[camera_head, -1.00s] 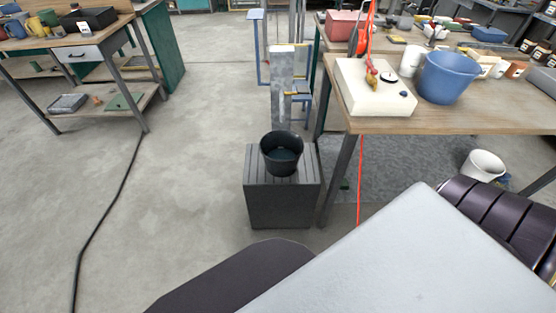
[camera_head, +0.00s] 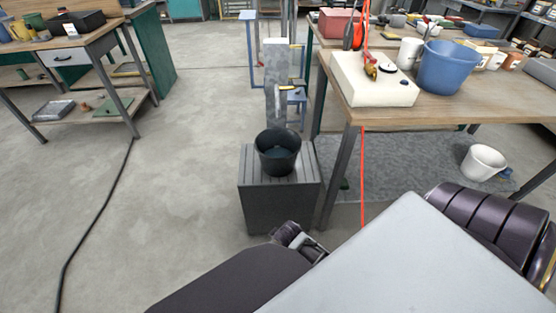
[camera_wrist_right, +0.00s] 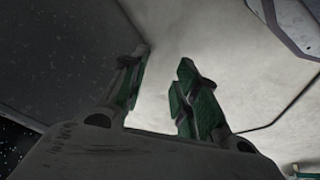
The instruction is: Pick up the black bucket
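The black bucket (camera_head: 278,152) stands upright on a dark grey slatted box (camera_head: 262,203) near the middle of the head view. Its open top shows a dark bluish inside. In the right wrist view, my right gripper (camera_wrist_right: 160,88) has its two green-padded fingers apart, with nothing between them. The bucket does not show in that view. In the head view, a small grey part of my arm shows just below the box; I cannot tell whether it is a gripper. My left gripper is not recognisable in the head view.
A wooden workbench (camera_head: 470,108) stands right of the box, holding a blue bucket (camera_head: 447,67) and a cream box (camera_head: 374,84). An orange-red cable (camera_head: 363,180) hangs at its edge. A white bucket (camera_head: 483,162) lies beneath. Open floor (camera_head: 170,205) spreads left, crossed by a black cable (camera_head: 92,230).

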